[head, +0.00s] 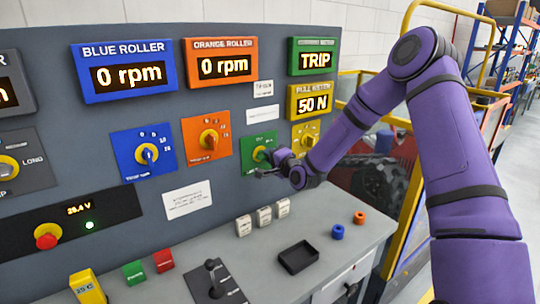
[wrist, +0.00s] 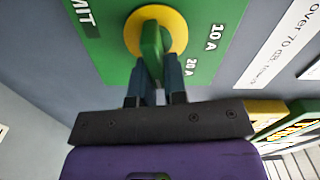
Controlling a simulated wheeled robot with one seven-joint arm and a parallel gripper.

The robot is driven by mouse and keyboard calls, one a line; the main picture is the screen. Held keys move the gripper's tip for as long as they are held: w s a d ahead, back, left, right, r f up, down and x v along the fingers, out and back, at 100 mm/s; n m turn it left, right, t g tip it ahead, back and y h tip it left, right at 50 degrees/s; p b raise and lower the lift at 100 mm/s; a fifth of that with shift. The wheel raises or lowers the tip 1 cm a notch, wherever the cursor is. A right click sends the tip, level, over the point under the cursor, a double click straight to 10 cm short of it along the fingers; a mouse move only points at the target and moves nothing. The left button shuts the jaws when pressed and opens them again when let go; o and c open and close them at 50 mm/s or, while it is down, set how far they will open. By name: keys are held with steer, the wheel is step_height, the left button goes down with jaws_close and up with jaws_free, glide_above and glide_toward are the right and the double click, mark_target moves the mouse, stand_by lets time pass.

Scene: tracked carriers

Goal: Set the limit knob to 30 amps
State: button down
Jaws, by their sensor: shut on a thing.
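The limit knob is a green grip on a yellow disc, set on a green panel (head: 251,144) in the head view. In the wrist view the knob (wrist: 151,42) sits at top centre, its grip running nearly straight down the picture. The labels 10 A and 20 A show to its right; no 30 A label is visible. My gripper (wrist: 154,78) is shut on the knob's grip, a dark finger on each side. In the head view my gripper (head: 268,160) partly covers the knob. The green meter (head: 314,56) above reads TRIP.
A yellow pull meter (head: 314,102) reads 50 N, with a yellow knob panel (head: 305,136) below it, close to my wrist. Orange (head: 207,137) and blue (head: 147,151) knob panels stand to the left. The desk below holds switches and a black tray (head: 298,257).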

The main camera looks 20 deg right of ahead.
steer(key=shift+f+m, duration=0.25)
steer(key=shift+m, duration=0.75)
steer(key=c, duration=1.2)
jaws_free()
steer(key=shift+d, duration=0.1)
steer(key=shift+o, duration=0.2)
steer(key=v, duration=1.1)
steer(key=shift+w, duration=0.1)
